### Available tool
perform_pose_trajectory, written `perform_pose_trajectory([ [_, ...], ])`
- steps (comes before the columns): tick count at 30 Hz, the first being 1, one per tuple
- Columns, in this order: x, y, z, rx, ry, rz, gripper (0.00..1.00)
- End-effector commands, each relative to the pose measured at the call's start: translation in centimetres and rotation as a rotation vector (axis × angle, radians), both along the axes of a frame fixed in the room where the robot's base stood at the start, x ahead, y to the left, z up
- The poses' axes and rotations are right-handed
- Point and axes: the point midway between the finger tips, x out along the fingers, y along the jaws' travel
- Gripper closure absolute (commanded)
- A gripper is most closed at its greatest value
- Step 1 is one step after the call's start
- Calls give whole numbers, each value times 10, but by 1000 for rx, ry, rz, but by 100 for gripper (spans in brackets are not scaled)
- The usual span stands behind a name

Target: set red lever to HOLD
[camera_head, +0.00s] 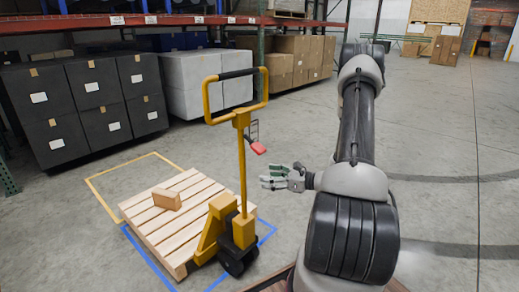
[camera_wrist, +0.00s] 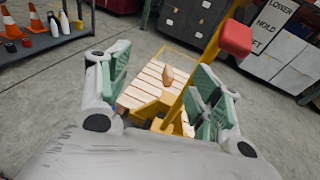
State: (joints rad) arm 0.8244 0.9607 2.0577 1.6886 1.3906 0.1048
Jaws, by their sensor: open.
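The red lever (camera_head: 258,148) is a small red tab on the yellow upright of a pallet jack (camera_head: 241,180), below its looped handle. In the wrist view the red lever (camera_wrist: 236,37) is large and close, at the upper right beyond the right finger. A label plate (camera_wrist: 272,27) beside it reads LOWER, HOLD and a partly hidden third word ending in FT. Which mark the lever stands at cannot be told. My gripper (camera_head: 275,180) is open and empty, to the right of the upright and slightly below the lever. In the wrist view its fingers (camera_wrist: 160,100) stand wide apart.
A wooden pallet (camera_head: 150,225) with a small wooden block (camera_head: 166,199) lies on the jack's forks, inside floor tape. Dark totes (camera_head: 85,105) and pale totes (camera_head: 207,80) stand behind. A shelf with cones (camera_wrist: 35,50) shows at the wrist view's left. Floor to the right is clear.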

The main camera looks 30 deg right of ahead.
Motion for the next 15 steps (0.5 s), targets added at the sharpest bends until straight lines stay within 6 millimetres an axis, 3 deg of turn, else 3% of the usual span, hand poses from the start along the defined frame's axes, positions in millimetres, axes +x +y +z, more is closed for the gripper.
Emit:
perform_pose_trajectory([
  [3,40,-34,21,37,-79,-161,36],
  [6,56,-51,34,66,-121,-242,36],
  [11,70,-49,41,95,-140,-261,36],
  [15,92,-41,41,93,-141,-259,36],
])
